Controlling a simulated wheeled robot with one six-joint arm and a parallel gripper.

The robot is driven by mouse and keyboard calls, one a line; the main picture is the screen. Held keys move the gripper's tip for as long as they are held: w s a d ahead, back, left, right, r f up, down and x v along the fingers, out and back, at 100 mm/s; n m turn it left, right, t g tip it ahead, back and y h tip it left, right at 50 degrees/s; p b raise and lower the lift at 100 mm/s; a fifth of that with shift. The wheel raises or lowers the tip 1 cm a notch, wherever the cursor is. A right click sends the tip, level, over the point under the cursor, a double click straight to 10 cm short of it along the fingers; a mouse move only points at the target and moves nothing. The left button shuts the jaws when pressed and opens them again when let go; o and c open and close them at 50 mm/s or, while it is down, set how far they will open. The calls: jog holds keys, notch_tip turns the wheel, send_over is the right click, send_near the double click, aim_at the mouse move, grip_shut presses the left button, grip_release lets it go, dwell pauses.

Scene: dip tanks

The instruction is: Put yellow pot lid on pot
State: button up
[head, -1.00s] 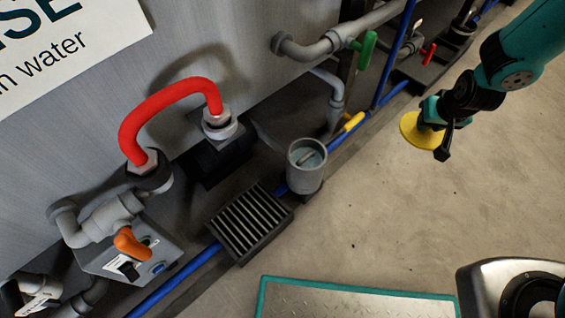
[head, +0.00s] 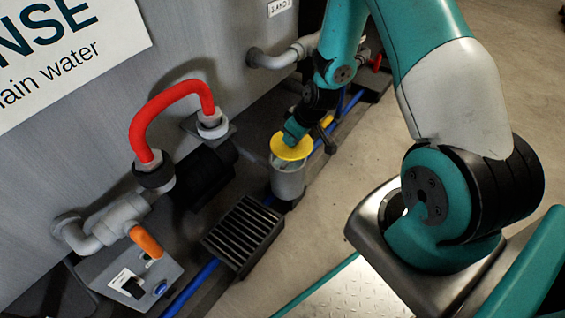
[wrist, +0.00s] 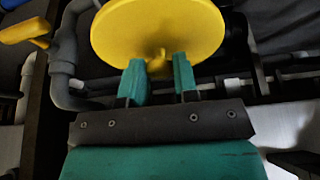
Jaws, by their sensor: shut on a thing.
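The yellow pot lid (head: 291,148) is a round disc at the top of the grey pot (head: 288,183) in the head view. It covers most of the pot's opening; a strip of the opening shows at its near left. I cannot tell whether it touches the rim. My gripper (head: 294,132) is above the lid and shut on it. In the wrist view the lid (wrist: 158,30) fills the upper middle, its small knob between the two teal fingertips of my gripper (wrist: 160,66). The pot is not clear in the wrist view.
A black slatted grate (head: 243,234) lies left of the pot. A red bent pipe (head: 170,108) and a control box with an orange handle (head: 146,242) stand further left. Blue pipe runs along the floor, and a grey wall (head: 190,40) rises behind. Open floor (head: 320,235) lies right of the pot.

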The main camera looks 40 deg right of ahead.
jog(key=s+d+f+n+g+y+b, duration=0.2)
jog(key=s+d+f+n+y+b, duration=0.15)
jog(key=s+d+f+n, duration=0.65)
jog(key=shift+m+h, duration=0.35)
jog(key=shift+m, duration=0.05)
jog(key=w+a+b, duration=0.2)
jog(key=w, duration=0.3)
jog(key=w+a+b, duration=0.2)
jog(key=w, duration=0.3)
jog(key=w+a+r+b, duration=0.1)
jog(key=w+a+b, duration=0.1)
jog(key=w, duration=0.3)
jog(key=shift+w+a+b, duration=0.3)
jog(key=shift+a+b, duration=0.05)
jog(key=shift+a, duration=0.15)
notch_tip(320, 180, down, 4)
jog(key=b, duration=0.3)
jog(key=shift+w+r, duration=0.1)
jog(key=shift+r, duration=0.25)
jog(key=o, duration=0.9)
